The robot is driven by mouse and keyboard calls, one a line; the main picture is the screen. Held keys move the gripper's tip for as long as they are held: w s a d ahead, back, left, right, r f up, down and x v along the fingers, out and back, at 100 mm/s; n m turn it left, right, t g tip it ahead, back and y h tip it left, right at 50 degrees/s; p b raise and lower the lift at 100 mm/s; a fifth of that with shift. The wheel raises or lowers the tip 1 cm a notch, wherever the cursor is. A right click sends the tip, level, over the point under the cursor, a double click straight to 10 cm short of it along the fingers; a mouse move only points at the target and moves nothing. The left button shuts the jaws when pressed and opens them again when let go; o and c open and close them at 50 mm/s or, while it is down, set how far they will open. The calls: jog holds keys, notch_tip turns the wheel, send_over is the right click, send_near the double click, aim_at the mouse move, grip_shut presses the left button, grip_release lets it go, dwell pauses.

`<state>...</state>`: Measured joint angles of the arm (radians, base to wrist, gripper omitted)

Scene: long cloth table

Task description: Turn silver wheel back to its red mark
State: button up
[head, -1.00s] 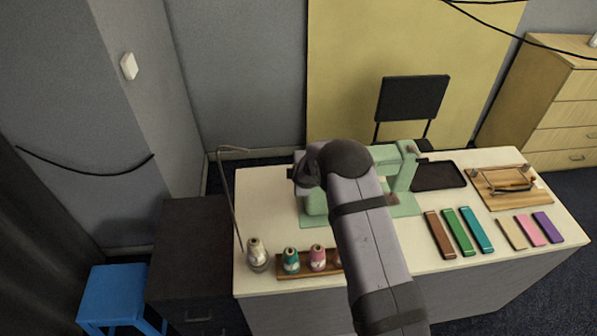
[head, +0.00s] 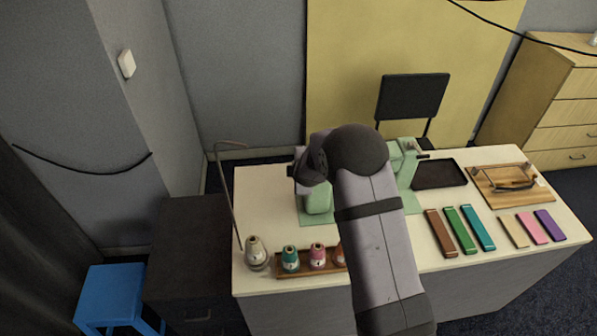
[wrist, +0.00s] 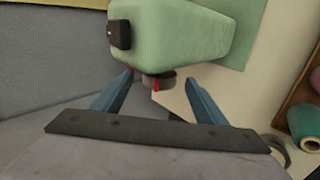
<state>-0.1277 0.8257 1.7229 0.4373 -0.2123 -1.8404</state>
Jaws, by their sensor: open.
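The mint-green sewing machine (head: 317,202) stands on the cloth table, partly hidden behind my arm in the head view. In the wrist view its green end (wrist: 185,32) fills the top middle, with a small black block (wrist: 119,34) on it. Below that end sits a small dark grey, silvery wheel (wrist: 166,81) with a red stripe on its rim. My gripper (wrist: 160,78) is open. Its two blue-grey fingers lie left and right of the wheel, and I see no clear contact. The wheel is hidden in the head view.
A thread rack (head: 291,273) with several spools stands at the table's front left, beside a pale cone (head: 256,252) and a thin bent rod (head: 224,190). Coloured strips (head: 459,230), a black tray (head: 438,174) and a wooden board (head: 510,200) lie to the right.

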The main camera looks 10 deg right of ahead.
jog(key=shift+v, duration=1.2)
jog(key=shift+f, duration=0.1)
jog(key=f+t+b, duration=0.1)
jog(key=t+b, duration=0.1)
jog(key=b, duration=0.1)
jog(key=s+f+t+b, duration=0.1)
jog(key=t+b, duration=0.1)
jog(key=b, duration=0.2)
jog(key=f+t+b, duration=0.1)
jog(key=t+b, duration=0.2)
jog(key=b, duration=0.1)
jog(key=shift+s+a+f, duration=0.25)
jog(key=shift+s+f, duration=0.15)
jog(key=shift+w, duration=0.1)
